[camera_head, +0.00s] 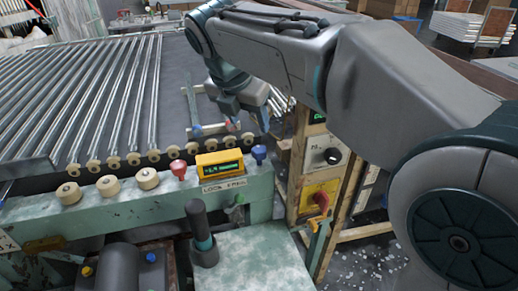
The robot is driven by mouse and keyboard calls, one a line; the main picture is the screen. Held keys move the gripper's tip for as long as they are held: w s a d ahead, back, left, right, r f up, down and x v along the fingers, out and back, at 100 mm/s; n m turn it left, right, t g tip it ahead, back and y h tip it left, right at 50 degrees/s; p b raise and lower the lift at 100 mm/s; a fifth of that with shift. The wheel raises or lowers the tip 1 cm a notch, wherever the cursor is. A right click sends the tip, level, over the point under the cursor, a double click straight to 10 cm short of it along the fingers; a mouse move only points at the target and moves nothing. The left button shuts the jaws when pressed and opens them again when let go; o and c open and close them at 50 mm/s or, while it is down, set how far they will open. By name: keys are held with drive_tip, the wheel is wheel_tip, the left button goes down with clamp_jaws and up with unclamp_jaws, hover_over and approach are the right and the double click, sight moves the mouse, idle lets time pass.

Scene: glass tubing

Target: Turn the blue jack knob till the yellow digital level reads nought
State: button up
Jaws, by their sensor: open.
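The yellow digital level (220,164) sits on the pale green rail above a "LOCK" label. Its dark display shows green characters, too small to read surely. The blue jack knob (259,154) stands upright on the rail, just right of the level. My gripper (249,122) points downward above and behind the blue knob, near the right end of the rollers. Its fingers are apart with nothing seen between them, and it appears clear of the knob.
A red knob (179,168) stands left of the level, with several cream rollers (147,179) farther left. Glass tubes (95,90) cover the conveyor behind. A dark upright handle (200,225) stands in front. A control panel (322,165) with a red switch is at right.

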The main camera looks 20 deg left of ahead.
sight(259, 150)
drive_tip(key=b+x, duration=0.2)
drive_tip(key=x, duration=0.9)
drive_tip(key=shift+w+d+f, duration=0.1)
drive_tip(key=shift+w+f, duration=0.05)
drive_tip(key=shift+f, duration=0.15)
drive_tip(key=shift+c, duration=0.4)
drive_tip(key=c, duration=0.9)
